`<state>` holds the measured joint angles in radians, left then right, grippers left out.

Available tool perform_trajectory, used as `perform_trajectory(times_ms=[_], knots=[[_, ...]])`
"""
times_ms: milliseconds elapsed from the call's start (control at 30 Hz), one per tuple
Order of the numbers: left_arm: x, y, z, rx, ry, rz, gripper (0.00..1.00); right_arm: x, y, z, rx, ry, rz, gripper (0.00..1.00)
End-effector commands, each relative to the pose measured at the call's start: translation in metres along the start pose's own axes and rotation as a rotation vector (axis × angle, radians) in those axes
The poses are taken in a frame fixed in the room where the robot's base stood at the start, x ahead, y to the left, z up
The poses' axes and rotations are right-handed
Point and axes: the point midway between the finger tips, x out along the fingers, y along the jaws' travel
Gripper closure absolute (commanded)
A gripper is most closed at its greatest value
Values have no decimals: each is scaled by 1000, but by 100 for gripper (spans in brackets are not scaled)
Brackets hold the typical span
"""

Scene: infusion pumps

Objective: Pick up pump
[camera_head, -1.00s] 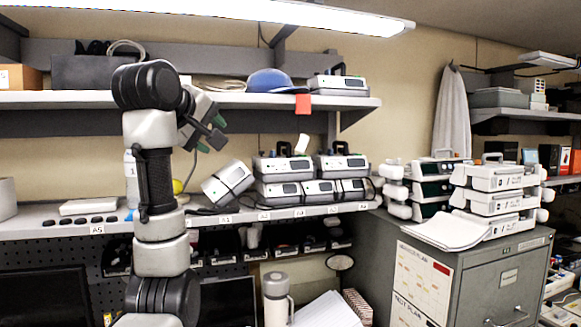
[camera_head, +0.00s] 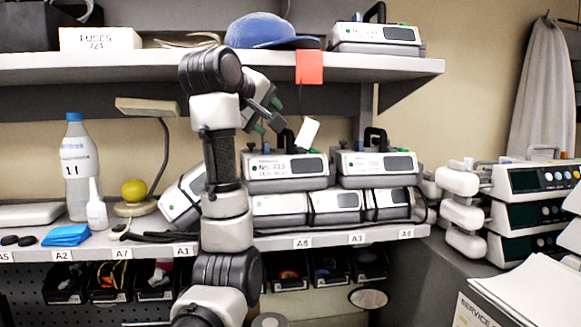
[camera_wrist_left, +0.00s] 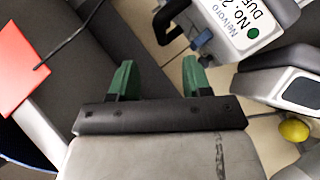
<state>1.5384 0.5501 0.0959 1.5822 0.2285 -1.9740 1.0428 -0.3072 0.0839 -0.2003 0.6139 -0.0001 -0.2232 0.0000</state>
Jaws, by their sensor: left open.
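My left gripper (camera_head: 267,116) is open and empty in the head view, in front of and above the lower shelf's pumps. Its green fingertips (camera_wrist_left: 158,72) also show apart in the left wrist view. A grey-white pump (camera_head: 285,170) with a black handle sits on a lower row of pumps, below and right of the gripper. A similar pump (camera_head: 375,163) sits beside it. Another pump (camera_head: 178,204) leans tilted, partly hidden behind my arm. One more pump (camera_head: 375,36) stands on the upper shelf. In the wrist view, a labelled pump (camera_wrist_left: 243,25) lies beyond the fingertips, apart from them. My right gripper is not in view.
The upper shelf (camera_head: 190,66) overhangs the pumps, with a red tag (camera_head: 310,67) on its edge and a blue cap (camera_head: 265,31). A bottle (camera_head: 76,170) and yellow ball (camera_head: 134,190) stand left. Stacked devices (camera_head: 530,213) stand right.

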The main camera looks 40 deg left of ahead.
Motion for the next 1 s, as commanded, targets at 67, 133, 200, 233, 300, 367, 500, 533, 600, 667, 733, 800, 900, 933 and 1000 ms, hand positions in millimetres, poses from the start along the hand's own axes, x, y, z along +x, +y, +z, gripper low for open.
perform_trajectory(times_ms=[67, 133, 200, 233, 300, 367, 500, 533, 600, 667, 733, 800, 900, 933, 1000], knots=[[14, 2, 2, -1, -9, -4, 51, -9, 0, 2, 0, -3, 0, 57], [24, 2, 0, 1, -3, -9, 51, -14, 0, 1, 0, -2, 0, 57], [33, 1, 0, 2, -2, -8, 51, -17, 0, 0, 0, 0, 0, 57], [36, 1, 0, 2, -2, -8, 51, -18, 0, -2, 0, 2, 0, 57], [41, 0, 0, 1, -1, -6, 51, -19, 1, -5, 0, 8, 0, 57], [44, 0, 0, 1, -2, -7, 51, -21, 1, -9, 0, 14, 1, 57], [57, 3, -3, 1, -2, -9, 51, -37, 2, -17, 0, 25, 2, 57], [61, 3, -4, 1, -2, -9, 51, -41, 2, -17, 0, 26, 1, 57], [70, 4, -5, 1, -2, -9, 51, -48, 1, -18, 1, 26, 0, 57], [79, 3, -4, 1, -3, -8, 51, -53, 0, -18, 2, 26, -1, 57], [87, 2, -4, 1, -3, -7, 51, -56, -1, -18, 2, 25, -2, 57], [92, 1, -3, 1, -2, -5, 51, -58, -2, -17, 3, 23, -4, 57], [94, 0, -3, 0, -1, -3, 51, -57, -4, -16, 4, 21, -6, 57], [94, 0, -3, 0, -1, -3, 51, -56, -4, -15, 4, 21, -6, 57], [94, 0, -3, 0, -1, -3, 51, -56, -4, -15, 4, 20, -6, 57]])
